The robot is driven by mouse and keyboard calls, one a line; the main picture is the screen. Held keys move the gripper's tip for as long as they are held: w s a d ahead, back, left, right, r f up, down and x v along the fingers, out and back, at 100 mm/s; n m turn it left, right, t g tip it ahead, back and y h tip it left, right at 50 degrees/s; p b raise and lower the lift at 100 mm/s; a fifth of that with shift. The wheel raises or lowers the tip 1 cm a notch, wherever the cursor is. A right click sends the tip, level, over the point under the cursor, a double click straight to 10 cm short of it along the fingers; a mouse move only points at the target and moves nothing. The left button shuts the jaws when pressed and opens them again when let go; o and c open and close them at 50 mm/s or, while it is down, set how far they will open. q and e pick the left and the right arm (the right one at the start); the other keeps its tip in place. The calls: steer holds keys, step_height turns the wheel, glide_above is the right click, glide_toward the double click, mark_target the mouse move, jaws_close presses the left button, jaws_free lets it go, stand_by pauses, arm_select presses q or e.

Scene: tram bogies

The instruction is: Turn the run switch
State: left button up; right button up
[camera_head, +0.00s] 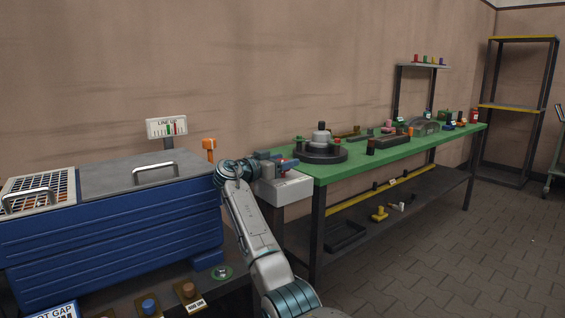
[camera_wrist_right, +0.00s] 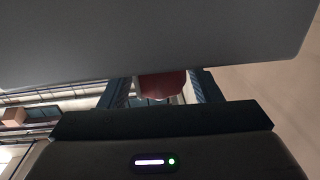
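A grey box (camera_head: 286,187) stands at the near left end of the green-topped bench. A red part (camera_head: 288,164), which looks like the knob of a switch, shows above it; I cannot read a label on it. My right gripper (camera_head: 284,161) is at this red part, just above the box. In the right wrist view the red part (camera_wrist_right: 162,84) lies between the two spread fingers (camera_wrist_right: 162,92), with a narrow gap visible at the left finger. A large grey surface hides the upper part of that view. My left gripper is not in view.
The green bench (camera_head: 330,170) carries a dark round fixture (camera_head: 320,150) and several parts. Floor at right is clear.

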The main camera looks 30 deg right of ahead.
steer(key=shift+o, duration=0.2)
steer(key=shift+a, duration=0.1)
steer(key=s+a, duration=0.1)
steer(key=a, duration=0.9)
steer(key=shift+s+a+p, duration=0.25)
steer(key=shift+s+p, duration=0.05)
steer(key=shift+p, duration=0.05)
steer(key=shift+a, duration=0.1)
